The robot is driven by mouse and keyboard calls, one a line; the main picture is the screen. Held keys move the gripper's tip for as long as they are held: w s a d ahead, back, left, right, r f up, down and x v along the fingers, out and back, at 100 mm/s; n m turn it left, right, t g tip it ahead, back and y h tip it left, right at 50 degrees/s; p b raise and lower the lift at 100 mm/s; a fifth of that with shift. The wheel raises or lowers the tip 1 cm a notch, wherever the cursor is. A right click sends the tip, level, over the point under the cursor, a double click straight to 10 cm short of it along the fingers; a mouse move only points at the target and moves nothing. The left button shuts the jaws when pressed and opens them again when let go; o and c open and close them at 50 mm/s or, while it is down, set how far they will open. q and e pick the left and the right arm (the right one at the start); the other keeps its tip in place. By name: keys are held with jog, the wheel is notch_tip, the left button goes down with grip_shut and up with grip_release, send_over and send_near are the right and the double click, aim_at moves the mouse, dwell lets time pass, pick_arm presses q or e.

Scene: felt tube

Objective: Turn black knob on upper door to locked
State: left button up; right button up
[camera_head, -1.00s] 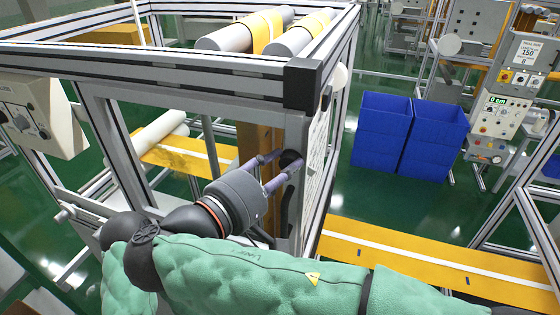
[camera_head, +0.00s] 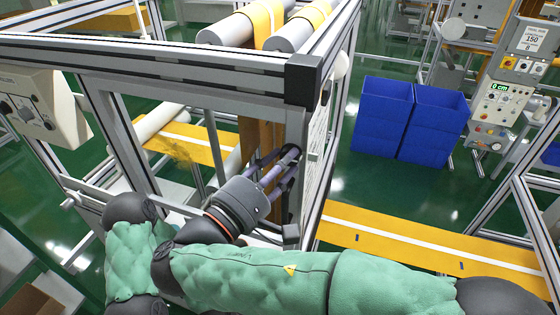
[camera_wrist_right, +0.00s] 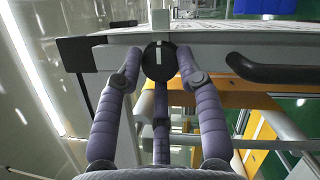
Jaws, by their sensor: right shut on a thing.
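The black knob (camera_wrist_right: 159,61) is round with a white line across its face. In the right wrist view it sits at the edge of a pale door panel (camera_wrist_right: 215,38), between my right fingertips. My right gripper (camera_wrist_right: 159,58) is shut on the knob, one finger on each side. In the head view my right gripper (camera_head: 284,166) reaches the side of the framed machine, and its fingers hide the knob. The white line runs upright in the wrist view; I cannot tell which door position that means. My left gripper is not in view.
A black door handle (camera_wrist_right: 268,72) stands just right of the knob in the wrist view. The machine's aluminium frame (camera_head: 200,88) surrounds the rollers. Blue bins (camera_head: 405,125) stand on the floor to the right. A yellow felt strip (camera_head: 420,243) runs at the lower right.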

jog(key=shift+f, duration=0.25)
jog(key=o, duration=1.1)
jog(key=shift+d, duration=0.1)
jog(key=shift+w+d+r, duration=0.1)
jog(key=shift+v, duration=3.8)
